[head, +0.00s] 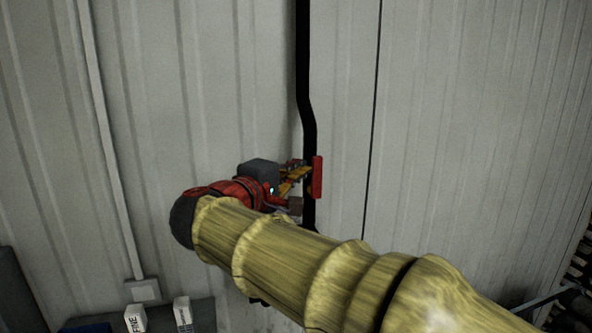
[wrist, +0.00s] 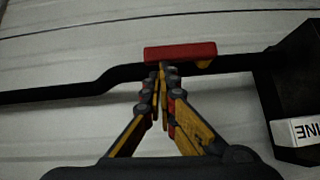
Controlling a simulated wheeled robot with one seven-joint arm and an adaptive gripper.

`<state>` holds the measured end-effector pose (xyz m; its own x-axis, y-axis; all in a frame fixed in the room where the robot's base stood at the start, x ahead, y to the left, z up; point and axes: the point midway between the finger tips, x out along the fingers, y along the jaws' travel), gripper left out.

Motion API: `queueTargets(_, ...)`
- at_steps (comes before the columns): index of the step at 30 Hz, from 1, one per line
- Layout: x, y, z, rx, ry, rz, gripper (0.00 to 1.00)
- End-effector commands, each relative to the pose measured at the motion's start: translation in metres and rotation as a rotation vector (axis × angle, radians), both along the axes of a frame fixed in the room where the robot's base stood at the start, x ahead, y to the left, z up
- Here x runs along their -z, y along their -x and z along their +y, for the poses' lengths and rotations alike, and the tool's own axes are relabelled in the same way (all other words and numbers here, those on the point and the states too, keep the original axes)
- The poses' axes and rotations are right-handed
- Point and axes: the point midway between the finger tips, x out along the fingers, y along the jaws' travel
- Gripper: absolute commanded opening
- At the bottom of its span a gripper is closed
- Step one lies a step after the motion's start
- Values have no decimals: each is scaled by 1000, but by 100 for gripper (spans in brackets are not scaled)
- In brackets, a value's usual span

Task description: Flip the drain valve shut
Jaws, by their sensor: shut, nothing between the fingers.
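The drain valve has a red handle (head: 317,177) on a black pipe (head: 306,70) that runs down the wall. In the head view the handle stands upright, in line with the pipe. In the wrist view the red handle (wrist: 180,52) lies along the black pipe (wrist: 110,80). My gripper (head: 303,172) is shut and empty, with its tips at the handle. In the wrist view the tips (wrist: 162,68) overlap the handle's near edge; I cannot tell whether they touch it. My arm hides the lower pipe in the head view.
A corrugated pale wall (head: 450,120) stands behind the pipe. A thin conduit ends in a small box (head: 142,290) at lower left. White labelled boxes (head: 183,314) sit below. A dark container (wrist: 292,90) with a white label is at right in the wrist view.

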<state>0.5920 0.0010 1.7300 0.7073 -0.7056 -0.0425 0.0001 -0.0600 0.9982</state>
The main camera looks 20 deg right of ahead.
Motion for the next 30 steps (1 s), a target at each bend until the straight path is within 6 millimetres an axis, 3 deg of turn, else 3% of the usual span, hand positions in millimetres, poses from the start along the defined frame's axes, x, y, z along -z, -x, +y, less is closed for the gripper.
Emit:
queueTargets(17, -7, 0, -10, 1, -124, -3, 0)
queueTargets(30, -17, 0, -40, 4, -474, -5, 0)
